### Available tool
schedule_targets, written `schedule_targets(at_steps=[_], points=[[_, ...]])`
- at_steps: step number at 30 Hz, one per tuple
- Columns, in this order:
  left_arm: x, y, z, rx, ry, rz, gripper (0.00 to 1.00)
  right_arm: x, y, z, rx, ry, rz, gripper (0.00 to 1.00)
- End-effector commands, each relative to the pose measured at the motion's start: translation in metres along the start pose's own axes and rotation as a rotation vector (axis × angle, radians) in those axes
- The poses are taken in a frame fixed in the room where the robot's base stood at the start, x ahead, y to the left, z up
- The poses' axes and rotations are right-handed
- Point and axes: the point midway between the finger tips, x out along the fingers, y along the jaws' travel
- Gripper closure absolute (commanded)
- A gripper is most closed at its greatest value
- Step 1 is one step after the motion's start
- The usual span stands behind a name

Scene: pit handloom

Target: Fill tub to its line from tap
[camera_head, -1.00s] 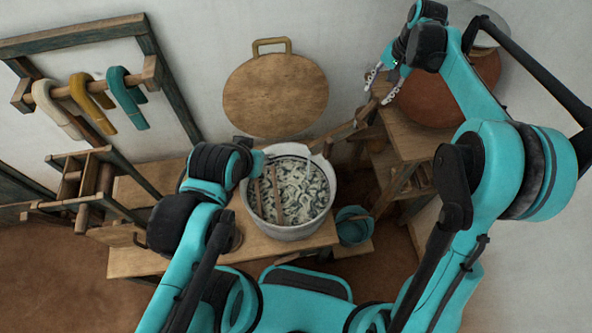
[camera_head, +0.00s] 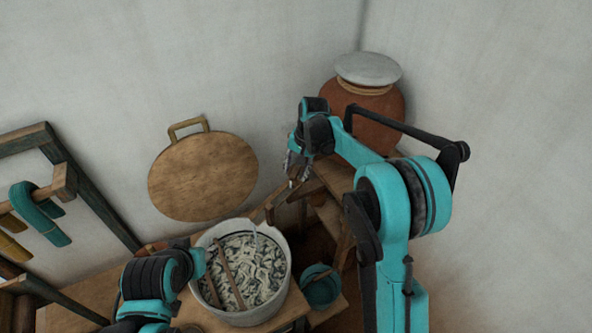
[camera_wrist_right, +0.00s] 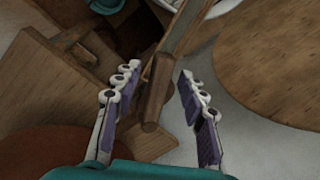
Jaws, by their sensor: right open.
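The pale tub (camera_head: 282,240) stands on the wooden bench, holding mottled grey-green stuff with two wooden sticks across it. My right gripper (camera_head: 297,172) is above the stand, open. In the right wrist view its fingers (camera_wrist_right: 158,85) lie either side of a wooden bar end (camera_wrist_right: 155,95); I see no grip on it. My left gripper (camera_head: 198,262) is at the tub's left rim, its fingers hidden.
A brown clay jar (camera_head: 385,108) with a grey lid stands behind my right arm on a wooden stand (camera_head: 330,212). A teal bucket (camera_head: 321,290) is right of the tub. A round wooden board (camera_head: 203,177) leans on the wall. Teal yarn hangs (camera_head: 38,215) at left.

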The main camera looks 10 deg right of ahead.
Motion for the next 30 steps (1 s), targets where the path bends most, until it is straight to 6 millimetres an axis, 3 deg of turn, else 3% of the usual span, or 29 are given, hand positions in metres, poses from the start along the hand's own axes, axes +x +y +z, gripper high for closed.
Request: schedule_targets(at_steps=[2,6,7,20,30], points=[[0.0,0.0,0.0,0.0,0.0,0.0,0.6,0.0,0.0,0.0,0.0,0.0,0.0,0.61],[0.0,0.0,0.0,0.0,0.0,0.0,0.6,0.0,0.0,0.0,0.0,0.0,0.0,0.98],[0.0,0.0,0.0,0.0,0.0,0.0,0.6,0.0,0.0,0.0,0.0,0.0,0.0,1.0],[-0.001,0.0,-0.001,0.0,0.0,0.0,0.6,-0.002,0.004,-0.001,-0.049,-0.01,0.0,1.0],[-0.004,0.0,-0.003,0.0,0.0,0.0,0.6,-0.005,0.023,-0.005,-0.282,-0.057,0.001,1.0]])
